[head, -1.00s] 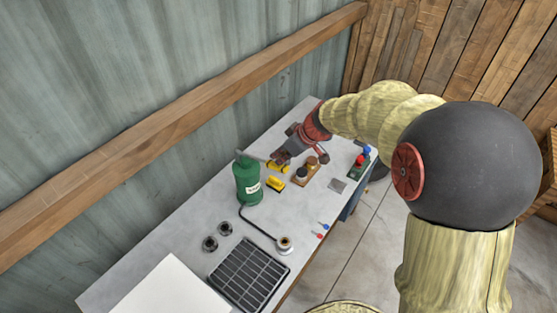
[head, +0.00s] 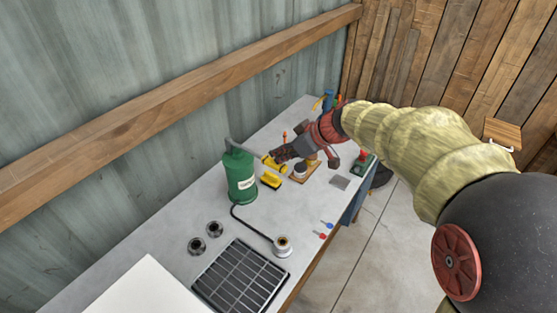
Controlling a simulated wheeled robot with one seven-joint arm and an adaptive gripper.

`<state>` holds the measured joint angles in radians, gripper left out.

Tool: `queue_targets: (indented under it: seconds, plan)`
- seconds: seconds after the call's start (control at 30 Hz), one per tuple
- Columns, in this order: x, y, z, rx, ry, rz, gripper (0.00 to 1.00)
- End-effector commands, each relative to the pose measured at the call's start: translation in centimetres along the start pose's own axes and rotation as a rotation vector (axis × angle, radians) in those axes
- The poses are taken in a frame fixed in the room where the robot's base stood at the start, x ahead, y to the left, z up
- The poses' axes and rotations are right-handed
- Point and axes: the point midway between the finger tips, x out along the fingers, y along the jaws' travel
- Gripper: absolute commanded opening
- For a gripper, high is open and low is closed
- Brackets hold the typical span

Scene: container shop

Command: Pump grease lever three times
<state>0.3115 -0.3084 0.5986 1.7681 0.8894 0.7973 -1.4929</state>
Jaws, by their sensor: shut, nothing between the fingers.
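The green grease pump can (head: 240,181) with a white label stands upright on the grey workbench. Its grey lever (head: 246,150) runs from the can's top to the right, sloping slightly down. My gripper (head: 277,154) is shut and empty, just right of the lever's free end. Whether its fingertips touch the lever is too small to tell. A black hose (head: 247,227) runs from the can's base to a round metal fitting (head: 282,246) at the bench's front.
Yellow items (head: 271,180) and a wooden tray (head: 303,172) with small pots lie below and beside my gripper. Two dark rings (head: 205,237), a black grid tray (head: 242,278) and a white board (head: 150,292) occupy the near bench. The wall stands close behind the can.

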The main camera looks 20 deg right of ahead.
Motion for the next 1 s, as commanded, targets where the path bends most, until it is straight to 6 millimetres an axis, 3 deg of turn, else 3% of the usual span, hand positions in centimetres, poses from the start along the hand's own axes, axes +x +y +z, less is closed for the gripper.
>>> queue_targets:
  seconds: [0.4,1.0]
  plan:
    - [1.8,0.0,2.2,0.001,-0.003,-0.001,0.00]
    - [2.6,-0.1,3.2,0.002,-0.007,-0.003,0.00]
